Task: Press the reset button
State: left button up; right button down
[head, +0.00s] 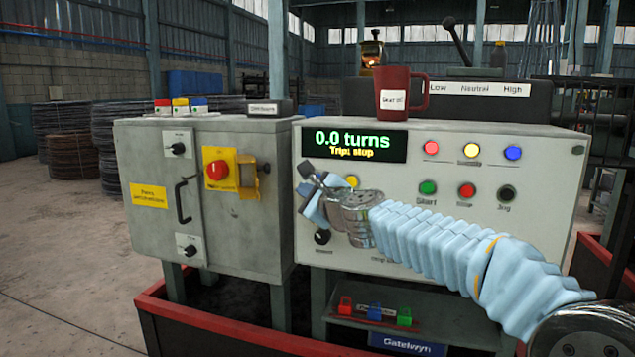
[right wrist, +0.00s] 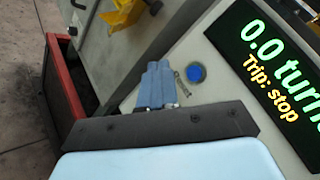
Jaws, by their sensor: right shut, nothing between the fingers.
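A round blue button (right wrist: 197,73) sits on the pale panel just left of the display in the right wrist view. Its small label is too blurred to read, so I cannot confirm that it is the reset button. In the head view my right gripper and wrist cover that part of the panel. My right gripper (head: 308,190) is shut and empty in front of the panel, below the display's left end. In the right wrist view its blue fingers (right wrist: 157,78) are together, left of the blue button and apart from it in the picture. My left gripper is not in view.
The display (head: 354,144) reads "0.0 turns" and "Trip: stop". Green Start (head: 428,188), red Stop (head: 467,190) and black Jog (head: 507,193) buttons are to the right. A grey cabinet (head: 240,235) with a red emergency button (head: 217,170) stands left. A red mug (head: 403,93) stands on top.

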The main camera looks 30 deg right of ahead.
jog(key=w+d, duration=0.4)
jog(key=shift+d, duration=0.35)
jog(key=shift+w, duration=0.1)
dwell(1.8)
jog(key=shift+w+d, duration=0.2)
jog(key=shift+d, duration=0.1)
jog(key=shift+w+d, duration=0.3)
jog(key=shift+d, duration=0.05)
dwell(0.7)
jog(key=shift+s+a, duration=0.6)
jog(key=shift+a, duration=0.05)
jog(key=shift+s+a, duration=1.6)
jog(key=shift+a, duration=0.3)
jog(key=shift+f, duration=0.1)
